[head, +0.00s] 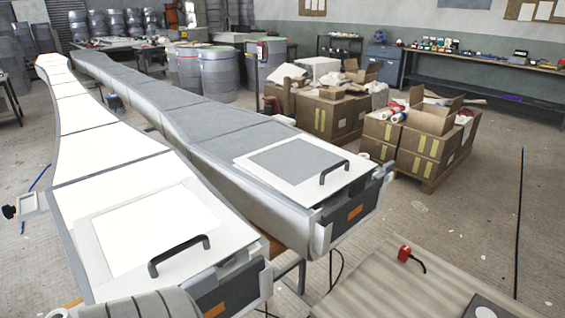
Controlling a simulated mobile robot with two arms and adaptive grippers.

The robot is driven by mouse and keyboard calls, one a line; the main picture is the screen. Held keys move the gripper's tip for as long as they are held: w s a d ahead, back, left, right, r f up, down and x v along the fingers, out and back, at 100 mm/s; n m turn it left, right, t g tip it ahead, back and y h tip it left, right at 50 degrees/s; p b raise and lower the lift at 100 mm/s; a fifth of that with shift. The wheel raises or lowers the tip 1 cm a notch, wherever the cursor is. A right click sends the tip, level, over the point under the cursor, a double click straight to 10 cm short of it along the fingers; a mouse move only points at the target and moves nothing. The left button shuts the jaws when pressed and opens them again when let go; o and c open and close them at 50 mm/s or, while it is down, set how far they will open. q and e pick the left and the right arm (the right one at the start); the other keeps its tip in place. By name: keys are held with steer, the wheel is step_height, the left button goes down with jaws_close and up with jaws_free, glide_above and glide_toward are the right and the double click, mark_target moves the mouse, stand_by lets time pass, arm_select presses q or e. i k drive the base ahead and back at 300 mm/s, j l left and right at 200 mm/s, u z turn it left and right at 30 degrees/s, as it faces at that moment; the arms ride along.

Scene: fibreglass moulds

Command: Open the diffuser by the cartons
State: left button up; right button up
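Two long moulds run side by side from the front into the room. The grey one (215,152), on the right and nearer the cartons (425,140), ends in a white-framed lid (272,182) with a grey panel. This lid lies flat and has a black handle (335,172) near its front edge. The white mould (105,150) on the left has a similar flat lid (140,228) with a black handle (180,255). Both front ends have dark boxes with an orange label. Neither of my grippers is in view. Which part is called the diffuser cannot be told for certain.
Several cartons on pallets stand to the right, with open floor (470,210) in front. A red object (404,254) with a black lead lies on a beige surface (385,285) at lower right. Drums (220,72) and a long bench (490,66) stand behind.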

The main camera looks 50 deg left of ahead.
mark_target(307, 170)
steer(key=u, duration=1.55)
